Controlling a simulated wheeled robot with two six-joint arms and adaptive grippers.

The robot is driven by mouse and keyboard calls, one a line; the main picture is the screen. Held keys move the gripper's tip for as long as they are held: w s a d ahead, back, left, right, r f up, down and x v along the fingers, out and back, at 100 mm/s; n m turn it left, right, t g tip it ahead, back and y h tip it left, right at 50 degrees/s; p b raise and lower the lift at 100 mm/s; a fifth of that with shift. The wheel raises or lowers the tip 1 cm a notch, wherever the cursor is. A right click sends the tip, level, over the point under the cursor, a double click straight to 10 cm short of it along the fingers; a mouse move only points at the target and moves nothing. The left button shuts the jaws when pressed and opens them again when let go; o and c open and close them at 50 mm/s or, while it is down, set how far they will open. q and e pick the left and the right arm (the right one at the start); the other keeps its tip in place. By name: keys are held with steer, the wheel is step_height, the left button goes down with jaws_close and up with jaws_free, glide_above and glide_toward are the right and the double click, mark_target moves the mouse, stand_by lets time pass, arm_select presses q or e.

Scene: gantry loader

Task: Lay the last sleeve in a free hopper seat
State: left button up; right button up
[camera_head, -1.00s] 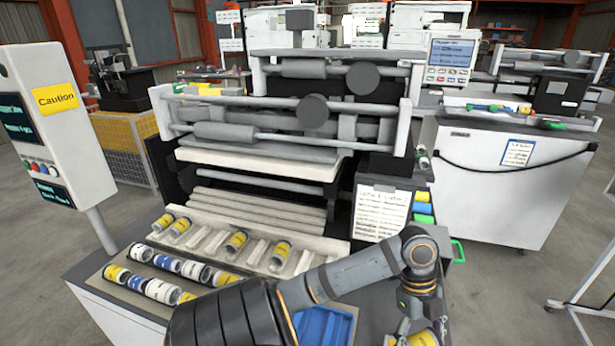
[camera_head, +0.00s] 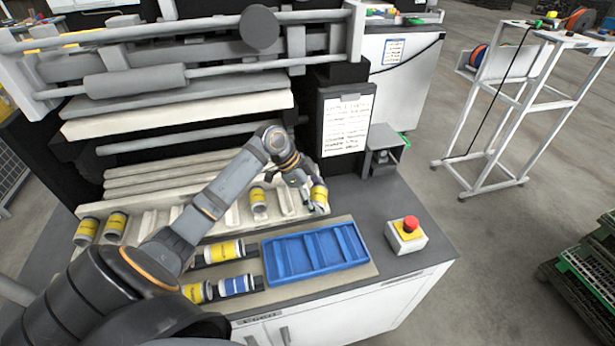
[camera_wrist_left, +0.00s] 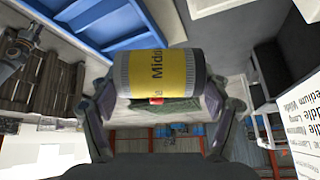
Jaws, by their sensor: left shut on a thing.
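My left gripper (camera_head: 305,188) is shut on a yellow-banded sleeve (camera_head: 319,196) at the right end of the cream hopper (camera_head: 228,220). The left wrist view shows the sleeve (camera_wrist_left: 160,72) lying crosswise between both fingers, with "Middle" lettering on its band. I cannot tell whether it touches the hopper. Two yellow sleeves (camera_head: 87,229) (camera_head: 115,227) sit at the hopper's left, and another yellow sleeve (camera_head: 258,203) sits right of centre. Empty slots show between that sleeve and the held one. My left arm hides part of the hopper's middle. My right gripper is out of view.
In front lies an empty blue tray (camera_head: 352,263). Left of it lie yellow and blue banded sleeves (camera_head: 236,286). A red stop button on a box (camera_head: 408,235) stands to the right. A sheet on a dark panel (camera_head: 346,123) and machine rollers (camera_head: 190,75) rise behind.

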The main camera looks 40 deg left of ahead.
arm_select(q)
steer(key=w+a+n+t, duration=0.1)
steer(key=w+a, duration=0.1)
steer(key=w+a+f+n+t+b, duration=0.1)
steer(key=w+a+n, duration=0.1)
steer(key=w+a, duration=0.1)
steer(key=w+a+n, duration=0.1)
steer(key=w+a, duration=0.1)
steer(key=a, duration=0.1)
steer(key=shift+w+f+n+t, duration=0.25)
steer(key=shift+n+t, duration=0.05)
steer(key=shift+t, duration=0.1)
steer(key=shift+w, duration=0.1)
steer(key=shift+f+b, duration=0.45)
steer(key=shift+b, duration=0.1)
step_height(320, 180, down, 5)
steer(key=b, duration=0.4)
steer(key=shift+r, duration=0.2)
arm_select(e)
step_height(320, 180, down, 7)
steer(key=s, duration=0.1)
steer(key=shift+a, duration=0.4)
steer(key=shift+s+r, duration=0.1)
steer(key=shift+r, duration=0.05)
arm_select(q)
steer(key=o, duration=1.5)
steer(key=shift+d, duration=0.1)
